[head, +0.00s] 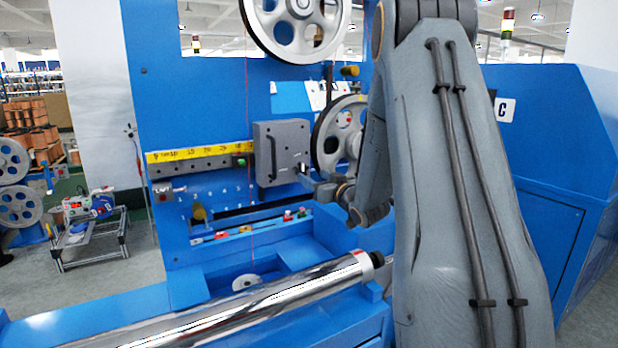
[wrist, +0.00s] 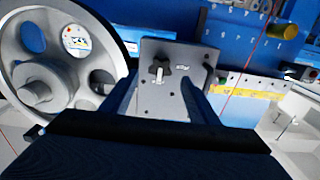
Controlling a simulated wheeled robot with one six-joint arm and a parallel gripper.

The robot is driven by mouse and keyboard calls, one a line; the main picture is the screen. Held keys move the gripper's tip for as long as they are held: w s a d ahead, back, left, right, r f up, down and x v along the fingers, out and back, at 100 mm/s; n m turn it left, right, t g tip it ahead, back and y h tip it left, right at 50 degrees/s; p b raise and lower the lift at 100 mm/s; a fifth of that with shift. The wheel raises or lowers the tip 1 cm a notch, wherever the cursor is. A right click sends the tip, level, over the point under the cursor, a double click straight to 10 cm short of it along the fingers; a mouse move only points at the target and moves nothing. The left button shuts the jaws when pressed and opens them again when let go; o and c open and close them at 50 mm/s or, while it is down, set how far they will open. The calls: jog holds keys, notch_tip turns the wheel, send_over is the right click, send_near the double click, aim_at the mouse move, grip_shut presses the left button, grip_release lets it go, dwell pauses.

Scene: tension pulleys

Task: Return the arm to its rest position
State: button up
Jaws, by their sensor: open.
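My grey arm (head: 450,170) fills the right of the head view and bends down toward the blue machine. My gripper (head: 308,178) is small there, beside the lower right of a grey box with a black handle (head: 282,152). In the wrist view my gripper (wrist: 160,90) is open, with its two dark fingers apart. I see nothing held. Whether a finger touches the box, I cannot tell.
A spoked pulley wheel (head: 335,130) stands close to the gripper; it also shows in the wrist view (wrist: 40,60). Another wheel (head: 295,25) is above. A shiny roller (head: 260,305) lies below in front. A yellow scale (head: 190,155) crosses the blue panel. Open floor shows at left.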

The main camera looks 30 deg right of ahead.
jog(key=shift+s, duration=0.5)
jog(key=s+a+f+g, duration=0.3)
jog(key=s+a, duration=0.1)
jog(key=s+a+f+g+h, duration=0.1)
jog(key=s+a+f+g, duration=0.2)
jog(key=s+a+f, duration=0.1)
jog(key=s+a+f+m+g, duration=0.1)
jog(key=s+a+f+g, duration=0.2)
jog(key=s+a+f, duration=0.1)
jog(key=shift+s+a+f+g+h, duration=0.25)
jog(key=shift+s+a+g+h, duration=0.15)
jog(key=shift+s+a, duration=0.35)
jog(key=s+a+f+g, duration=0.1)
jog(key=s+a+g, duration=0.1)
jog(key=s, duration=0.6)
jog(key=s+a+f+g, duration=0.1)
jog(key=s+a+g, duration=0.2)
jog(key=s+a, duration=0.2)
jog(key=s+a+f+g+y, duration=0.1)
jog(key=s+a+g, duration=0.2)
jog(key=s, duration=0.7)
jog(key=shift+s+a+f+n, duration=0.35)
jog(key=shift+s+a+n, duration=0.05)
jog(key=shift+a, duration=0.15)
